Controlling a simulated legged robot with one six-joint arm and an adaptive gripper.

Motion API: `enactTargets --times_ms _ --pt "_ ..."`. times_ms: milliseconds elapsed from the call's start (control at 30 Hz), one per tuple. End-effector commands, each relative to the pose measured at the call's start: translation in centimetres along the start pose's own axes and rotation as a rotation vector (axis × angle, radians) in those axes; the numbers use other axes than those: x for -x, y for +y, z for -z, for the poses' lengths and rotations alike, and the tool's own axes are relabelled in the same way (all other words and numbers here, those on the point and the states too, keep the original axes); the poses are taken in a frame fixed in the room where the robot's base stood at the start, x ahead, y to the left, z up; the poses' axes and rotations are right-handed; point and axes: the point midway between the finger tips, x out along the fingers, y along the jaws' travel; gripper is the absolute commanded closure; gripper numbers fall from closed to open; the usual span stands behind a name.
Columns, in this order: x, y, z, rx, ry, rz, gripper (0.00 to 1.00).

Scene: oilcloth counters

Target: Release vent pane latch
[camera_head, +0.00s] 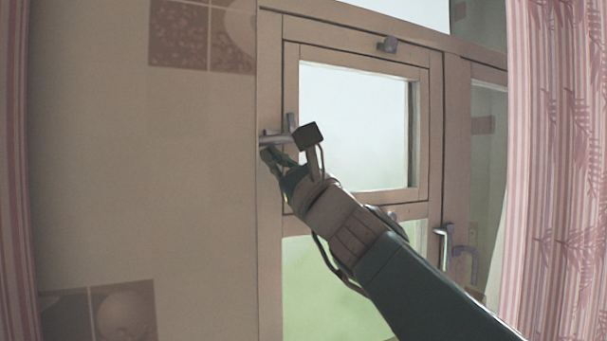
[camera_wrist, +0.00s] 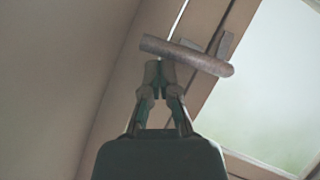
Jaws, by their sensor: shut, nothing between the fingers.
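The vent pane (camera_head: 355,125) is a small framed pane in the upper window, and it looks shut in its frame. Its latch (camera_head: 272,140) is a grey metal lever at the pane's left edge. The lever lies roughly level across the gap between pane and outer frame. In the wrist view the latch bar (camera_wrist: 187,55) slants a little down to the right. My gripper (camera_head: 267,153) is shut and empty, with its tips just below the left part of the lever. In the wrist view the fingertips (camera_wrist: 160,72) are close under the bar; I cannot tell whether they touch it.
Two handles (camera_head: 443,245) are on the window frame at lower right. A pink curtain (camera_head: 555,150) hangs at the right. A plain wall (camera_head: 140,180) with some patterned tiles is at the left.

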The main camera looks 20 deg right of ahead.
Motion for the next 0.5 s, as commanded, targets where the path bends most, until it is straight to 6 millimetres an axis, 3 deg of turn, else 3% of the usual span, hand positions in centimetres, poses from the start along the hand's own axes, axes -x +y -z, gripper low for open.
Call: enactTargets --times_ms 500 --pt "-0.50 0.14 -0.67 0.000 0.000 -0.002 1.00"
